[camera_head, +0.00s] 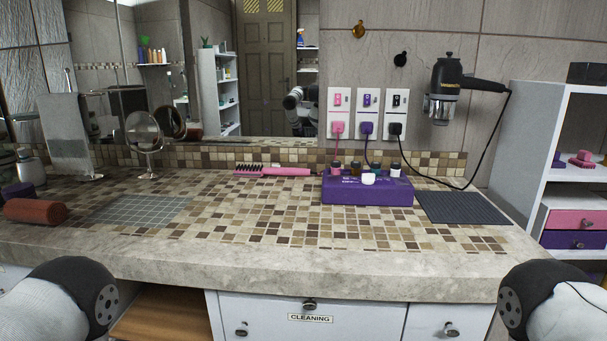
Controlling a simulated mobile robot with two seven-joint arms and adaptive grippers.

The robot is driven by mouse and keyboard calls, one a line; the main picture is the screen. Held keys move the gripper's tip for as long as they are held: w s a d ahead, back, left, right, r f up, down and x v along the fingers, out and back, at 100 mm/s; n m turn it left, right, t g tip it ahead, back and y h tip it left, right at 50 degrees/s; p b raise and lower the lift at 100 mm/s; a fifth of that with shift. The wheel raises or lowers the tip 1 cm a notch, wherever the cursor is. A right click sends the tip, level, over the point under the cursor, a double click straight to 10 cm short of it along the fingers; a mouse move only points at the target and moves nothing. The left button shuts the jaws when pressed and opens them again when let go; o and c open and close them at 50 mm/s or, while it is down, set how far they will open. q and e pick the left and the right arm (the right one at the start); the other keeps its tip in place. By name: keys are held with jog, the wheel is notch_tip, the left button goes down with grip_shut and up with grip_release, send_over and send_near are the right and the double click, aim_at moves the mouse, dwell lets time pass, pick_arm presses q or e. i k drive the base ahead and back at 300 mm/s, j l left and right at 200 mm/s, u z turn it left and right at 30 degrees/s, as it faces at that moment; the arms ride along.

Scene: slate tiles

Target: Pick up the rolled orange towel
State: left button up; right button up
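A rolled orange towel (35,211), reddish in tone, lies on its side on the tiled counter (270,262) at the far left, near the front edge. Its left end is close to the picture's edge. Parts of my two arms show at the bottom left and bottom right corners, below the counter's front edge. Neither gripper is in view.
A grey mat (140,212) lies right of the towel. A round mirror (143,133), a pink hairbrush (272,171), a purple box (368,192) with small bottles and a dark mat (462,208) stand or lie farther right. The counter's middle front is clear.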

aim_at(33, 211)
jog(key=u, duration=1.5)
jog(key=i+j+z, duration=0.45)
jog(key=j, duration=0.15)
jog(key=i+j+z, duration=0.25)
jog(key=j+z, duration=0.2)
jog(key=j, duration=0.25)
jog(key=i+j+z, duration=0.15)
jog(key=j+z, duration=0.3)
jog(key=j, duration=0.3)
jog(key=j+z, duration=0.5)
jog(key=j, duration=0.3)
jog(key=k+j+z, duration=0.1)
jog(key=j+z, duration=0.35)
jog(key=j, duration=0.4)
jog(key=k+j+z, duration=0.25)
jog(key=j+z, duration=0.2)
jog(key=j, duration=0.3)
jog(key=k+j+z, duration=0.45)
jog(key=j, duration=0.25)
jog(key=k+j+z, duration=0.45)
jog(key=i+j, duration=0.1)
jog(key=j, duration=0.05)
